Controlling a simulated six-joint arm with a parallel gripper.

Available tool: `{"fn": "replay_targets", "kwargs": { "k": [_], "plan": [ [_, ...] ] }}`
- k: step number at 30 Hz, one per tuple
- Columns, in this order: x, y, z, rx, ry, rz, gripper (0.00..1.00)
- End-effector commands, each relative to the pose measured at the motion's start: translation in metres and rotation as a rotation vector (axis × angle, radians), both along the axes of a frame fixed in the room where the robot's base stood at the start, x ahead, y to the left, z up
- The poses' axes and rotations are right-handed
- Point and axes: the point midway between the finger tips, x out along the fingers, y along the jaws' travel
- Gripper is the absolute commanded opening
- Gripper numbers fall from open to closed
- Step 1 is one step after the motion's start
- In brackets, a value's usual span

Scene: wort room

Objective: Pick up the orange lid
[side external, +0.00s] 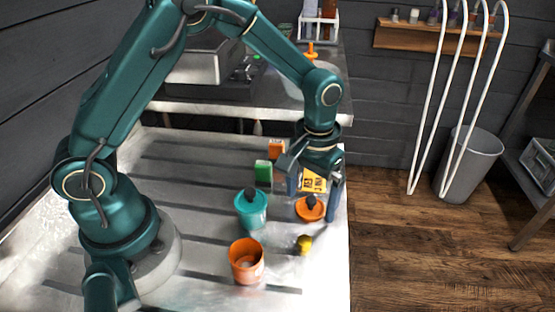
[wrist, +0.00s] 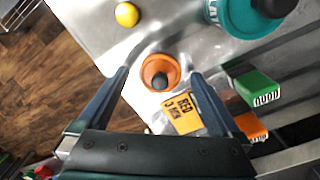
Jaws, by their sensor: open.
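The orange lid (side external: 310,209) with a dark knob lies on the metal table near its right edge. In the wrist view the orange lid (wrist: 154,68) lies just beyond and between the fingertips, with its dark knob facing the camera. My gripper (side external: 317,190) is open and points down above the table by the lid. In the wrist view the gripper (wrist: 160,76) has its two fingers spread wide with nothing held between them. Whether the fingertips reach down beside the lid cannot be told.
A teal lidded pot (side external: 250,209), an open orange pot (side external: 246,262) and a yellow ball-like item (side external: 304,243) stand nearby. A green block (side external: 263,171) and an orange block (side external: 276,148) are behind.

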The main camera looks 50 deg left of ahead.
Motion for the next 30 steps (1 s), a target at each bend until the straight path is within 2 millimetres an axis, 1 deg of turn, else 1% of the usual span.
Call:
{"fn": "replay_targets", "kwargs": {
  "k": [3,11,14,15,17,18,26,30],
  "plan": [
    [-0.0004,0.0001,-0.0078,0.000,0.001,0.000,1.00],
    [0.0000,0.0001,-0.0089,0.000,-0.001,0.000,1.00],
    [0.0000,0.0001,-0.0088,0.000,-0.001,0.000,0.66],
    [0.0000,0.0001,-0.0087,0.000,-0.001,0.000,0.50],
    [0.0000,0.0001,-0.0087,0.000,-0.001,0.000,0.27],
    [0.0000,0.0001,-0.0087,0.000,-0.001,0.000,0.20],
    [0.0001,0.0001,-0.0075,-0.001,-0.002,0.000,0.20],
    [0.0005,0.0000,0.0000,0.000,-0.003,0.000,0.20]
  ]
}}
